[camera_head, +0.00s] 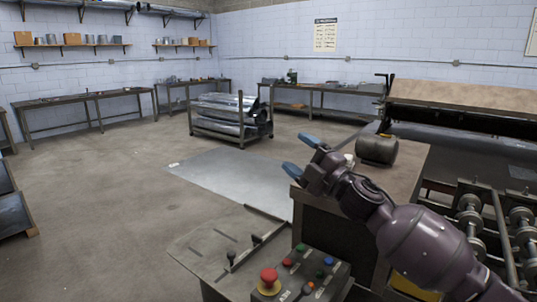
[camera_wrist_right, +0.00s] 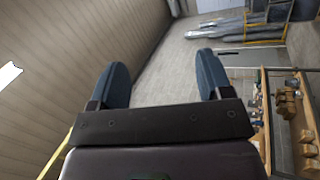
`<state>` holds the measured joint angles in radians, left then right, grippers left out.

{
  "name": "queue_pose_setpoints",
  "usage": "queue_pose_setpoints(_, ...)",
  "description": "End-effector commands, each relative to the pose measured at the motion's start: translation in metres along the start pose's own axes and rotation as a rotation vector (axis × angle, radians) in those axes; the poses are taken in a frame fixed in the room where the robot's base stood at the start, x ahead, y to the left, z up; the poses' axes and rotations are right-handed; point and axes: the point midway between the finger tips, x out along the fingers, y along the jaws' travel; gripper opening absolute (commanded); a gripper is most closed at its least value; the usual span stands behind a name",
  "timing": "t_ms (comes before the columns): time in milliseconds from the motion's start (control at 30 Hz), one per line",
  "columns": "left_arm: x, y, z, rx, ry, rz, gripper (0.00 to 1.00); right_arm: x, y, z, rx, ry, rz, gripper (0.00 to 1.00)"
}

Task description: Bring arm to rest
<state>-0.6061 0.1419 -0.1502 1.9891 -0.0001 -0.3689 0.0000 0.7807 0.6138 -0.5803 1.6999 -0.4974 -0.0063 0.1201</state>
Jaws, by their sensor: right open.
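My right arm comes in from the lower right of the head view. Its gripper (camera_head: 300,154) is open and empty, with two blue fingertips spread apart. It is raised above the control panel and in front of the brown machine cabinet. In the right wrist view the two blue fingers of the right gripper (camera_wrist_right: 162,82) are also wide apart, with nothing between them. My left gripper does not show in either view.
A grey motor (camera_head: 377,149) sits on the cabinet behind the gripper. Rollers (camera_head: 468,215) stand at right. A rack of sheet-metal ducts (camera_head: 231,117) stands farther back. Open floor (camera_head: 110,190) lies left.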

Motion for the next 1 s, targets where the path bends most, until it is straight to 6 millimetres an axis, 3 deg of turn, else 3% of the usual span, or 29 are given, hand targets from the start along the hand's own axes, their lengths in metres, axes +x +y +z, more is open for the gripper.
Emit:
queue_pose_setpoints(267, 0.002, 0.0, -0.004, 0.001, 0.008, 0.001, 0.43, -0.078, -0.069, 0.03, 0.344, -0.283, 0.034, 0.72)
queue_pose_setpoints(500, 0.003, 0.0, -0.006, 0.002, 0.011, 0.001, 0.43, -0.159, -0.13, 0.044, 0.612, -0.512, 0.04, 0.72)
queue_pose_setpoints(733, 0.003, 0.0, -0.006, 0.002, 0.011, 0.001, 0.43, -0.246, -0.184, 0.043, 0.841, -0.711, 0.058, 0.72)
queue_pose_setpoints(1000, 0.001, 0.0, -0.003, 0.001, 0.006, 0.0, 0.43, -0.354, -0.236, 0.024, 1.028, -0.923, 0.107, 0.72)
